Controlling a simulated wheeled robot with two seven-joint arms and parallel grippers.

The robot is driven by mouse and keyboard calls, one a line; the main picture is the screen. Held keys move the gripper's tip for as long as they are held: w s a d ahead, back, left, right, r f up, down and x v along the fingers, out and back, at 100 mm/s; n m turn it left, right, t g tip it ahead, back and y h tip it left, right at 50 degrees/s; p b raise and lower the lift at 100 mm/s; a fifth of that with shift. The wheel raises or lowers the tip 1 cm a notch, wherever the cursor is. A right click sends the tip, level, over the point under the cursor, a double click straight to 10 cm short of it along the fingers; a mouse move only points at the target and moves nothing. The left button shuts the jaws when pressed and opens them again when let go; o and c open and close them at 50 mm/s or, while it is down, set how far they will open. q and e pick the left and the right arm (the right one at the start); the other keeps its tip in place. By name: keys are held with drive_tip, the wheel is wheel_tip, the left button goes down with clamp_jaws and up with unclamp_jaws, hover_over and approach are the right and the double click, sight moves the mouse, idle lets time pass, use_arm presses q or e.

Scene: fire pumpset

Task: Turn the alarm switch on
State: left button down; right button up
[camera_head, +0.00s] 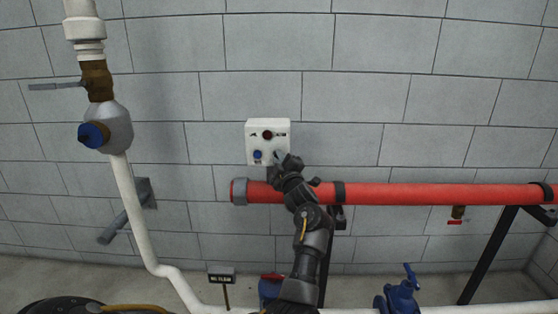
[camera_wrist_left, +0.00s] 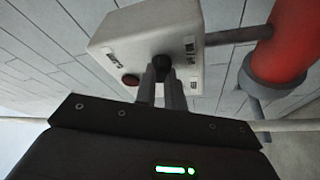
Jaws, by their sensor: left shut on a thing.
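The alarm box (camera_head: 252,137) is a small white box on the grey block wall, with a dark red round light (camera_head: 267,135) at the top and a blue button (camera_head: 257,155) at lower left. My left gripper (camera_head: 279,163) is at its lower right corner and covers that part of its face. In the left wrist view the white box (camera_wrist_left: 135,35) fills the upper middle. There my left gripper (camera_wrist_left: 162,80) has its two fingers closed on a small black switch knob (camera_wrist_left: 161,62) on the box face. The right gripper is not in view.
A thick red pipe (camera_head: 430,194) runs along the wall just below and right of the box, behind my left arm. A white pipe (camera_head: 128,195) with a valve stands at left. A blue valve (camera_head: 402,295) is low at right. The wall above the box is clear.

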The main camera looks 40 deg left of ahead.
use_arm(q)
drive_tip(key=c, duration=1.5)
unclamp_jaws()
drive_tip(key=shift+b+v, duration=0.8)
drive_tip(key=shift+v, duration=2.95)
